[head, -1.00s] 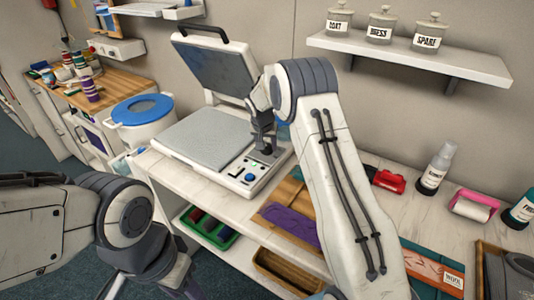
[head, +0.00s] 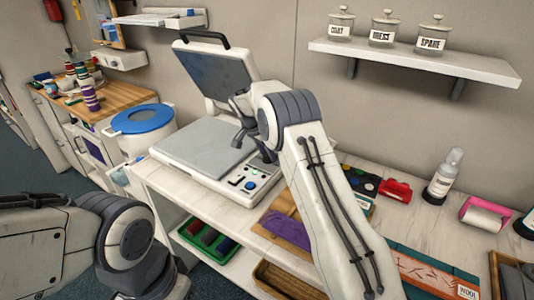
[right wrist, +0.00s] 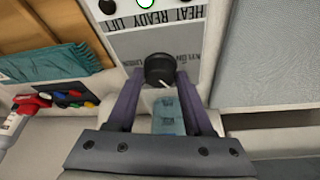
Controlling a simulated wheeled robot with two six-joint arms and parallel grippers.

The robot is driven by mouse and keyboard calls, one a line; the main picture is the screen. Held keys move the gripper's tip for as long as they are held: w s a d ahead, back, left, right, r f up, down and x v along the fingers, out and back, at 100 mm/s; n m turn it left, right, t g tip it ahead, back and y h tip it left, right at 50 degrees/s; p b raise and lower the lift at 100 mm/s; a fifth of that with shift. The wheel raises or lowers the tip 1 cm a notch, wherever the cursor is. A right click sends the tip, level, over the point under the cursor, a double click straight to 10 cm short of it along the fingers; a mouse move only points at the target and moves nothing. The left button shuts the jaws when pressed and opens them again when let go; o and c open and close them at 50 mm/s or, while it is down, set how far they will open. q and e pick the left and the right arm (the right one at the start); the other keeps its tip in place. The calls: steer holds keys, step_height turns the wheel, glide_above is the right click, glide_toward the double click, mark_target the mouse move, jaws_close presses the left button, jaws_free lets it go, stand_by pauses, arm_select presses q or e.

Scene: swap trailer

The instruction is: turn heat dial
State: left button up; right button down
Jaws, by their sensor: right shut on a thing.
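The heat press (head: 190,150) stands on the white counter with its lid (head: 215,72) raised. In the right wrist view the heat dial (right wrist: 160,68) is a round black knob with a white pointer line, on the grey control panel (right wrist: 130,46). My right gripper (right wrist: 157,78) has its two purple fingers on either side of the dial and is shut on it. In the head view my right gripper (head: 267,156) is at the back of the panel and hides the dial. My left arm shows at lower left; its gripper is out of view.
A blue button (head: 250,186) is at the panel's front. A white bucket with a blue lid (head: 142,118) stands left of the press. A shelf with jars (head: 410,62) hangs above.

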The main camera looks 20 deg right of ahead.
stand_by(0.4)
steer(key=shift+c, duration=1.5)
jaws_free()
steer(key=v, duration=1)
steer(key=shift+r+b, duration=0.25)
steer(key=shift+b, duration=0.2)
steer(key=shift+a, duration=0.1)
